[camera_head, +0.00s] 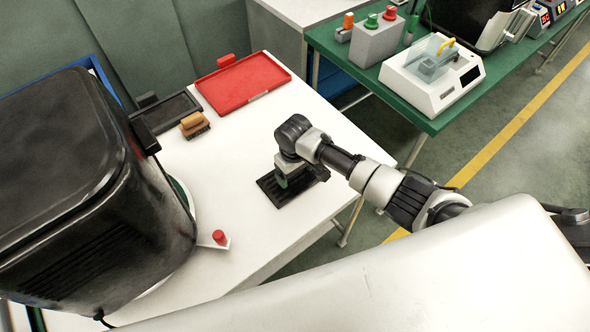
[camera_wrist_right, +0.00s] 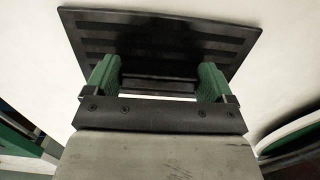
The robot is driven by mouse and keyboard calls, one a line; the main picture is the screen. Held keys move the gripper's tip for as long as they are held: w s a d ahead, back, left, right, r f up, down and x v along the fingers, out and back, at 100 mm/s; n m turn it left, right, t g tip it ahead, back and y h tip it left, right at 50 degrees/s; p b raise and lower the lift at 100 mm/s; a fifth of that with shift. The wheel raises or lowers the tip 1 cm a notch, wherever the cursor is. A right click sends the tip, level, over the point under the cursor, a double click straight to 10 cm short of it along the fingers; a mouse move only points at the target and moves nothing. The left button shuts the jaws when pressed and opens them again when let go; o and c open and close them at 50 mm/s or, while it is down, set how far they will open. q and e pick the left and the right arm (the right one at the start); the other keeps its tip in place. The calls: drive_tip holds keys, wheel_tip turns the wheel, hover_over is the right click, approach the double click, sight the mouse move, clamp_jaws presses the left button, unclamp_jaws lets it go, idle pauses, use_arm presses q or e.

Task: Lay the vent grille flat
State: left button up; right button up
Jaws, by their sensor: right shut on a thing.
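The vent grille (camera_head: 300,189) is a black slotted plate at the right side of the white table. It looks flat or nearly flat on the tabletop; I cannot tell if its whole underside touches. In the right wrist view the grille (camera_wrist_right: 160,28) fills the top middle, its slots showing as dark bands. My right gripper (camera_head: 281,181) comes down over the grille from above. In the wrist view its green fingers (camera_wrist_right: 158,76) are on either side of a dark raised bar on the plate, shut on the grille. My left gripper is not in view.
A large black machine (camera_head: 85,190) stands at the left, with a red button (camera_head: 220,237) beside it. A red tray (camera_head: 243,85), a dark tray (camera_head: 160,112) and a brush (camera_head: 194,124) lie at the back. The white tabletop (camera_head: 235,170) is clear between them and the grille.

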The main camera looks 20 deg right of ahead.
drive_tip(key=o, duration=0.9)
